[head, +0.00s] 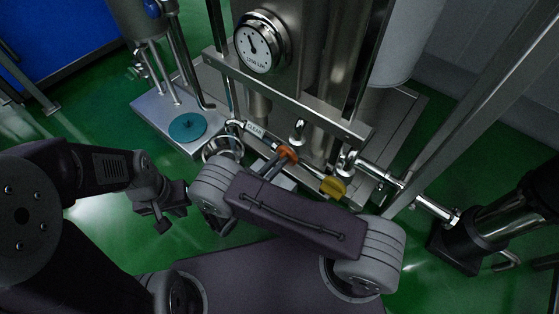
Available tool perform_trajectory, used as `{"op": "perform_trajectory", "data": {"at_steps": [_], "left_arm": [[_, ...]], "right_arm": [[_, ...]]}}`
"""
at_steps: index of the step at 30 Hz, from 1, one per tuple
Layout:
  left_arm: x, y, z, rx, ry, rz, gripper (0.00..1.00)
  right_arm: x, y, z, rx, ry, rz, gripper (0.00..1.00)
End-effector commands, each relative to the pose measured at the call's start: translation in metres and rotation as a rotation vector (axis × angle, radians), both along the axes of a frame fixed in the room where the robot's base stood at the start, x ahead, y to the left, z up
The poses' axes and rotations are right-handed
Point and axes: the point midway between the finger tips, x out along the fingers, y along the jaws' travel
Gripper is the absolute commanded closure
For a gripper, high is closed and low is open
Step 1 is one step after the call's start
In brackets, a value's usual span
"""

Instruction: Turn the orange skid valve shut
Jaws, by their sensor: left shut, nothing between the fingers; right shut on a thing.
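The orange skid valve handle (288,154) is at the middle of the head view, on the low pipework in front of the steel skid. My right arm reaches across the front of the skid. Its gripper (276,161) shows only in part, as grey parts at the orange handle, and is shut on it; the forearm link hides the rest. The handle's exact angle is hard to tell. My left gripper (164,217) is shut and empty, over the green floor to the left, apart from the skid.
A yellow valve handle (332,187) is close to the right of the orange one. A round gauge (262,42) is above, and a small label (255,128) is on the pipe. A teal disc (187,127) lies on a steel platform at left. A steel pipe (428,204) runs right.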

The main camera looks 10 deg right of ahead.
Motion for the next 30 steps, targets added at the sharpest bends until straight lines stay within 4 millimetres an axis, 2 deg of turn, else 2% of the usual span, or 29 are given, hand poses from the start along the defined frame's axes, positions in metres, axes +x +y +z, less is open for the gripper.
{"op": "perform_trajectory", "data": {"at_steps": [14, 30], "left_arm": [[0.0, 0.0, 0.008, 0.0, 0.0, 0.0, 1.0], [0.0, 0.0, 0.035, 0.0, 0.0, 0.0, 1.0]], "right_arm": [[-0.001, -0.001, 0.002, 0.055, -0.071, 0.0, 1.0], [-0.007, -0.006, -0.001, 0.35, -0.447, 0.001, 1.0]]}}
